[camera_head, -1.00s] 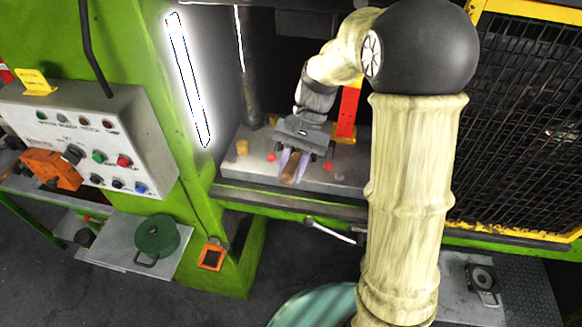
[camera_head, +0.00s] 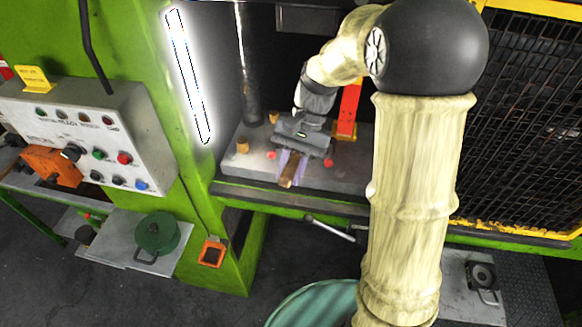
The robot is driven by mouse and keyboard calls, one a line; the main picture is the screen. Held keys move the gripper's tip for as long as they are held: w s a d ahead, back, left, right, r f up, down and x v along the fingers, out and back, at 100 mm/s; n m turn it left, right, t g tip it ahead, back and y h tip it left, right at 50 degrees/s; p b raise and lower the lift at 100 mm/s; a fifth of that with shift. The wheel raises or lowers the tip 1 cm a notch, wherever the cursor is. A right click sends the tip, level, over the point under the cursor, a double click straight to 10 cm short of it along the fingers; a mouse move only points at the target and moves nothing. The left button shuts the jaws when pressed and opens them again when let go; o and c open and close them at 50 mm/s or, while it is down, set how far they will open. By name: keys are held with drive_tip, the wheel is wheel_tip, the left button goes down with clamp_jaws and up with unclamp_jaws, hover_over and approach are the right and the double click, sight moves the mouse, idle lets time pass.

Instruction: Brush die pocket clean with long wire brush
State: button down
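My gripper (camera_head: 296,160) is inside the press opening, low over the grey die block (camera_head: 345,172). Between its fingers is a brown wooden piece (camera_head: 290,172), which looks like the handle of the wire brush, with purple-tinted finger pads on either side. The gripper appears shut on it. The bristle end of the brush and the die pocket cannot be made out; my gripper and arm cover that area.
A bright light strip (camera_head: 188,75) stands on the green press frame left of the opening. A red post (camera_head: 347,112) stands behind my gripper. A control panel (camera_head: 85,135) is at left, and a yellow-framed mesh guard (camera_head: 520,120) at right. A metal rod (camera_head: 330,228) sticks out below the bed.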

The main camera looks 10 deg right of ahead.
drive_tip(key=shift+w+d+r+p, duration=0.1)
drive_tip(key=shift+w+d+p, duration=0.1)
drive_tip(key=shift+w+p, duration=0.4)
drive_tip(key=shift+s, duration=0.15)
idle(0.3)
drive_tip(key=shift+s+a, duration=0.25)
drive_tip(key=shift+s, duration=0.25)
drive_tip(key=shift+w, duration=0.2)
drive_tip(key=shift+w+d+p, duration=0.25)
drive_tip(key=shift+w+p, duration=0.05)
drive_tip(key=shift+w, duration=0.15)
idle(0.4)
